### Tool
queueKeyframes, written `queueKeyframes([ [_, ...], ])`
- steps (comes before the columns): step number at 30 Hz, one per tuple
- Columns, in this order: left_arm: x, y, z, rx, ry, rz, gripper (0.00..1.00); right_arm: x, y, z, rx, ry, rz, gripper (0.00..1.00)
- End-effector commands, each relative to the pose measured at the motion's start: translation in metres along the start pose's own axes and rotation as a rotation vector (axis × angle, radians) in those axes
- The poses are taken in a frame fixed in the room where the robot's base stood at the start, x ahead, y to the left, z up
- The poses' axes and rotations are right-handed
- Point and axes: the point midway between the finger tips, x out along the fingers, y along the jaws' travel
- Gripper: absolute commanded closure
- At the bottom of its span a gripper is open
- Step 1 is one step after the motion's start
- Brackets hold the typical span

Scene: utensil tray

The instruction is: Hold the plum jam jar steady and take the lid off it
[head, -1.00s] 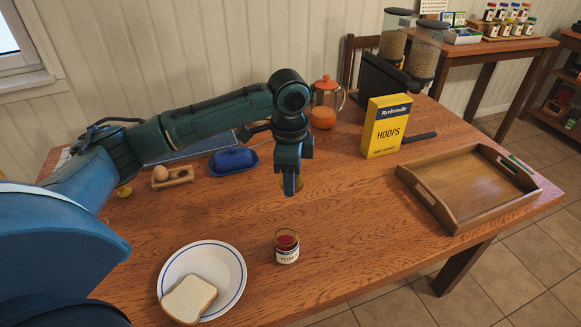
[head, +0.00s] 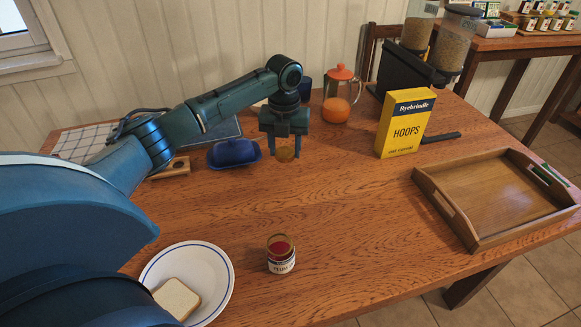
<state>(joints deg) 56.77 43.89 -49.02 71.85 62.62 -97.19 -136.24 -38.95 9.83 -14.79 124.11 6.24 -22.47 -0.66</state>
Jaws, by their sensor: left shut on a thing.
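The plum jam jar (head: 281,262) stands upright on the table near its front, with dark red jam showing at its open top and a pale label. My left gripper (head: 285,152) is well behind the jar, to the right of the blue butter dish. It is shut on a round gold lid (head: 286,154), which shows between its two fingers. I cannot tell whether the lid touches the table. Nothing holds the jar. My right gripper is not in view.
A white plate (head: 222,262) with bread (head: 177,298) lies left of the jar. The blue butter dish (head: 235,153) is left of my gripper. A cereal box (head: 404,122), a jug (head: 336,108) and a wooden tray (head: 466,234) stand farther right. The table right of the jar is clear.

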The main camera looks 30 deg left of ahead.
Motion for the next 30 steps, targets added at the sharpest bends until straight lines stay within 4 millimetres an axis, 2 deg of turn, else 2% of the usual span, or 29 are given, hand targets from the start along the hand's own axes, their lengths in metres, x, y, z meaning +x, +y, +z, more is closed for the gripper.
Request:
queueKeyframes([
  [3, 0.024, 0.001, -0.001, 0.003, 0.004, 0.003, 0.82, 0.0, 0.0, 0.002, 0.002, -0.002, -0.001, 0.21],
  [8, 0.039, 0.0, -0.001, 0.002, 0.001, 0.001, 0.82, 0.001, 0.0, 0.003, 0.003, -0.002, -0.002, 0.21],
  [18, 0.086, 0.0, -0.001, 0.002, 0.002, 0.002, 0.82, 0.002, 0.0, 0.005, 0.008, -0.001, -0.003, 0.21],
  [30, 0.092, 0.0, -0.001, 0.002, 0.001, 0.001, 0.82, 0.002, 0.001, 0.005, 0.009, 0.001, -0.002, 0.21],
])
